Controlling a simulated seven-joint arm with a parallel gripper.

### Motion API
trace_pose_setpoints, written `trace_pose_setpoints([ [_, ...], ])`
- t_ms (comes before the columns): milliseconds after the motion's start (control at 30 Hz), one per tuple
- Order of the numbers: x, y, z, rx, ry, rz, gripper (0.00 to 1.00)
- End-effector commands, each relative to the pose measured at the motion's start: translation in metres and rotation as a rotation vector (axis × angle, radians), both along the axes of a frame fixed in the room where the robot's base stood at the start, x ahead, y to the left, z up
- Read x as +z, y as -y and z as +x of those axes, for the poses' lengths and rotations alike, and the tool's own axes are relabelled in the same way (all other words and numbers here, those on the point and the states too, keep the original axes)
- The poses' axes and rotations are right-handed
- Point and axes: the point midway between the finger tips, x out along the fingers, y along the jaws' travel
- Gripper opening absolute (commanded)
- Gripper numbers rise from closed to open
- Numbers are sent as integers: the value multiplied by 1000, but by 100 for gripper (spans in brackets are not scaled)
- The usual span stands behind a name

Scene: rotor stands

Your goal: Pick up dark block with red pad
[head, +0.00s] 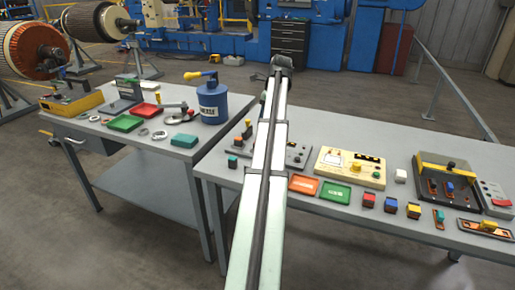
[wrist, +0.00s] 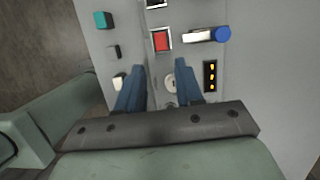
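The dark block with a red pad (head: 369,200) stands on the right-hand table in the head view, at the left end of a row with a blue-topped block (head: 390,205) and a yellow-topped block (head: 414,210). My gripper (wrist: 159,66) shows in the wrist view with its two blue fingers apart and nothing between them. It is over a grey panel with a red square button (wrist: 161,41). I cannot make out the red-pad block in the wrist view. In the head view my arm hides the gripper's fingers.
An orange tray (head: 303,185) and a green tray (head: 335,193) lie left of the blocks. A cream control box (head: 350,168) stands behind them. A dark fixture (head: 448,180) stands to the right. The wrist view shows a teal block (wrist: 103,20) and a blue-knobbed lever (wrist: 222,34).

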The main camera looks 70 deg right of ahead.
Motion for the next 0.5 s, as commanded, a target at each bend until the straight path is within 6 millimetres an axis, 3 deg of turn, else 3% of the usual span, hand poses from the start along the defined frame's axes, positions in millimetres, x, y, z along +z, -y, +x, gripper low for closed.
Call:
trace_pose_setpoints([
  [167, -7, 2, -13, -30, -3, 1, 36],
  [500, -60, 1, 3, -27, -4, 2, 36],
])
